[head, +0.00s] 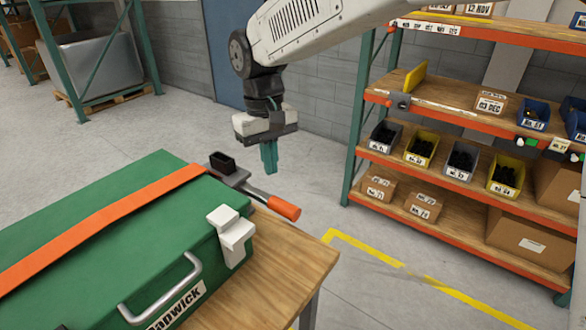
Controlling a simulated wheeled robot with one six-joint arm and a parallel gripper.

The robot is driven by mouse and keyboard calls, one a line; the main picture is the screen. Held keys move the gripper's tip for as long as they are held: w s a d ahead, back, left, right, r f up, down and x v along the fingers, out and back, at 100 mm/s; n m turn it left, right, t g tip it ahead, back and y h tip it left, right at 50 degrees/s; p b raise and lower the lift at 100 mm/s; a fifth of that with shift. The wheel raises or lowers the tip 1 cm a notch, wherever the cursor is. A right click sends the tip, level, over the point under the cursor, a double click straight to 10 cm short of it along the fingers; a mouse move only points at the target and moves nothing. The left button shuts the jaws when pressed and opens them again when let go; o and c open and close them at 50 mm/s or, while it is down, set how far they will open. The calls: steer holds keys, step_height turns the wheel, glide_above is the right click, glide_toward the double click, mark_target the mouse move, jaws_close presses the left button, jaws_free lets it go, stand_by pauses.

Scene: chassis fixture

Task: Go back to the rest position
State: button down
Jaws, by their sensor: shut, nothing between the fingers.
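My gripper (269,158) hangs from my arm in the upper middle of the head view, pointing down. Its teal fingers are together with nothing between them. It is above and beyond the right back corner of a wooden table (292,268), apart from everything. A grey lever tool with an orange handle (284,208) is at the table's back edge, just below my gripper in the picture.
A white latch (230,236) and a metal handle (160,292) are on the case. A shelf rack (463,112) with bins and boxes stands at the right. A green-framed rack (100,60) stands at the back left. The floor (330,195) between is open, with yellow tape.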

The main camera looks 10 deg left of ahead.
mark_target(284, 201)
steer(key=shift+g, duration=0.3)
steer(key=s+d+f, duration=0.1)
steer(key=s+d, duration=0.1)
steer(key=d, duration=0.1)
steer(key=shift+s+f, duration=0.35)
steer(key=s+d+r+m+t, duration=0.1)
steer(key=s+d+m, duration=0.1)
steer(key=s+d, duration=0.4)
steer(key=s+d+r+m+t, duration=0.1)
steer(key=s+d, duration=0.6)
steer(key=d, duration=0.9)
steer(key=s+d+r+m+t, duration=0.1)
steer(key=s+d+r+m, duration=0.2)
steer(key=s+d, duration=0.4)
steer(key=d+m, duration=0.1)
steer(key=d, duration=0.3)
steer(key=shift+s+d+m+y, duration=0.25)
steer(key=shift+d+m+y, duration=0.1)
steer(key=shift+m+y, duration=0.05)
steer(key=shift+r, duration=0.1)
